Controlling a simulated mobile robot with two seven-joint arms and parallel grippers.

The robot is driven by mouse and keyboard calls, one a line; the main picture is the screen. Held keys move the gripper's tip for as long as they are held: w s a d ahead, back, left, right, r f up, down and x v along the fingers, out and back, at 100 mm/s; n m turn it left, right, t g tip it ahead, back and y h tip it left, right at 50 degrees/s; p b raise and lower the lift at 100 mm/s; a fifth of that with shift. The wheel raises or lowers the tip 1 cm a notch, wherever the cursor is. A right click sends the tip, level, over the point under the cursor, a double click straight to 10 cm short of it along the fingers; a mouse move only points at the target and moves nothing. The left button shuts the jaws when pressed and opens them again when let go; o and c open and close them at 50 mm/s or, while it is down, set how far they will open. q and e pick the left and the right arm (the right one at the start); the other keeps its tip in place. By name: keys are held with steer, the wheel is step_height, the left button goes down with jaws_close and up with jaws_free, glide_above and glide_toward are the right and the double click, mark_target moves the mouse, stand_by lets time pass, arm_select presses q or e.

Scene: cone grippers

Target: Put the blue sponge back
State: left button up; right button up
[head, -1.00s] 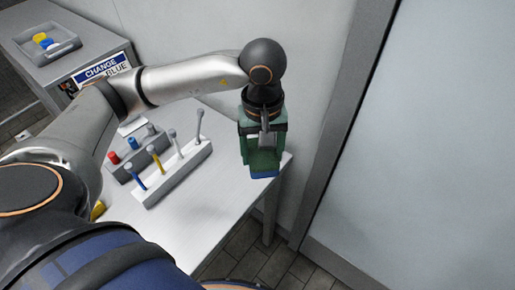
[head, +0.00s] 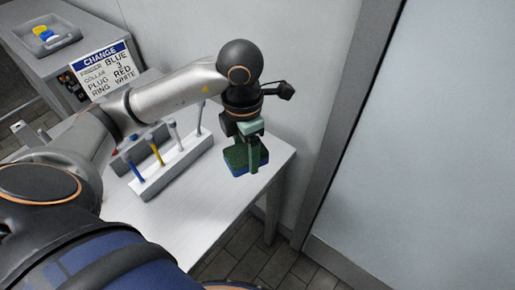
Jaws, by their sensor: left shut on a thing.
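My left gripper (head: 251,155) is shut on the blue sponge (head: 240,172), which has a dark green top layer and a blue lower layer. The gripper's green fingers point down and grip the sponge from above, partly covering it. The sponge is over the right end of the white table (head: 215,200), near its edge. I cannot tell whether it touches the tabletop. My right gripper is not in view.
A rack (head: 174,165) with several upright coloured and grey pegs stands left of the sponge. A sign (head: 104,69) headed CHANGE and a grey tray (head: 44,38) with yellow and blue pieces are at the back left. The table's front is clear.

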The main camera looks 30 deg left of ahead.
arm_select(q)
steer(key=w+a+f, duration=0.1)
steer(key=w+f, duration=0.2)
steer(key=w, duration=0.1)
steer(key=w+a+f, duration=0.2)
steer(key=w+f, duration=0.1)
steer(key=w+a+f, duration=0.2)
steer(key=w, duration=0.2)
steer(key=shift+w+f, duration=0.35)
steer(key=shift+f, duration=0.05)
steer(key=shift+w+a+f, duration=0.25)
steer(key=shift+w+f, duration=0.2)
steer(key=shift+f, duration=0.15)
step_height(320, 180, down, 2)
steer(key=shift+s+f, duration=0.1)
steer(key=shift+f, duration=0.35)
steer(key=shift+f, duration=0.1)
